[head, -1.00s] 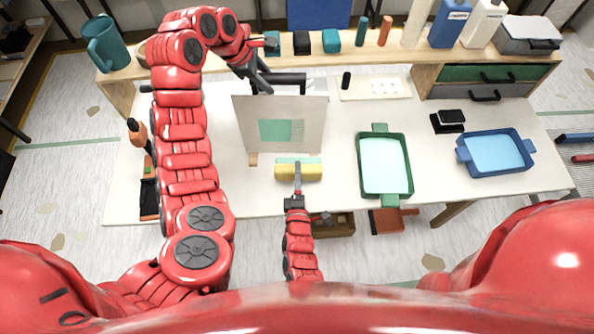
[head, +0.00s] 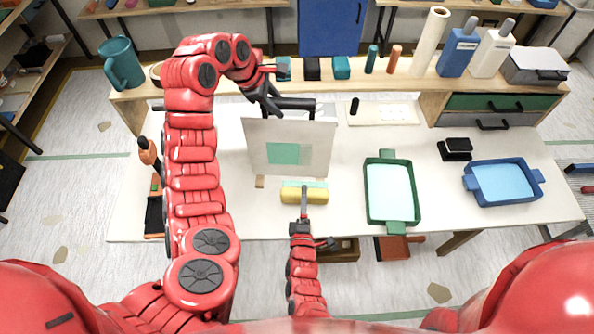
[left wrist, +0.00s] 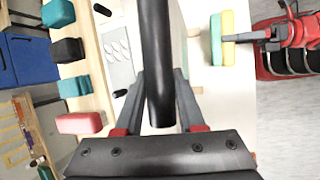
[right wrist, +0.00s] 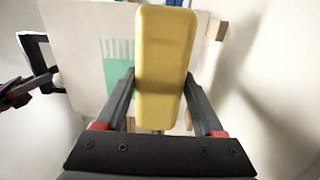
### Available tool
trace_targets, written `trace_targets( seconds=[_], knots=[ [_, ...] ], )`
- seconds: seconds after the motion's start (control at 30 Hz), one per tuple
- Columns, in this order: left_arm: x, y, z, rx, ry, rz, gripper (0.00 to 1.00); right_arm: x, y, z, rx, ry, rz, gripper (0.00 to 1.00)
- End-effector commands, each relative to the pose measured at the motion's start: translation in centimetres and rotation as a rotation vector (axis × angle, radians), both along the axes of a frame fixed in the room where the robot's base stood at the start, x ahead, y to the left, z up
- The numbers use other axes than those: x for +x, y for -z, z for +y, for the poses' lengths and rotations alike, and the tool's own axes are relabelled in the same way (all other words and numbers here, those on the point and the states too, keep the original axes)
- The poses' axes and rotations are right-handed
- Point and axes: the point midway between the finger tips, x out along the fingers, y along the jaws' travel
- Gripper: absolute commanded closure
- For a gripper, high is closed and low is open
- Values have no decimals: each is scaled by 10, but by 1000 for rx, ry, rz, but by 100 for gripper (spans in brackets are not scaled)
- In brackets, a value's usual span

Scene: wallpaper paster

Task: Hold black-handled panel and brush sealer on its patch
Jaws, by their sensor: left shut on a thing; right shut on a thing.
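The upright light panel (head: 258,163) stands over the table, with a green patch (head: 284,154) on its near face; the patch's right part looks lighter. My left gripper (head: 268,98) is behind the panel, shut on its black handle, which also shows in the left wrist view (left wrist: 158,60). My right gripper (head: 302,222) is shut on the brush (head: 304,196), a yellow block with a pale teal edge. The brush is just below the patch in the head view. In the right wrist view, the yellow block (right wrist: 165,65) covers part of the patch (right wrist: 117,75), and pale stripes show above. Contact is unclear.
A green tray (head: 390,227) and a blue tray (head: 470,183) stand to the right on the white table. A small black box (head: 456,149) lies behind them. A wooden shelf (head: 400,92) with bottles and blocks runs along the back.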

Motion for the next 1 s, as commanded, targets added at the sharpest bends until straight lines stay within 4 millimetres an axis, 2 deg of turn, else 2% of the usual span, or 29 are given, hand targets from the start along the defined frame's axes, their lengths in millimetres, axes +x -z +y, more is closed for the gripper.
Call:
trace_targets(
  seconds=[0.27, 0.63, 1.0],
  knots=[
    [-1, 1, 0, 2, 1, 3, 100, 8, -1, -1, 0, 0, -2, 88],
    [-1, 1, 0, 2, 1, 3, 100, 43, 0, -3, -1, 2, -1, 88],
    [-1, 1, 0, 1, 0, 3, 100, 47, 0, -4, -1, 4, -1, 88]
  ],
)
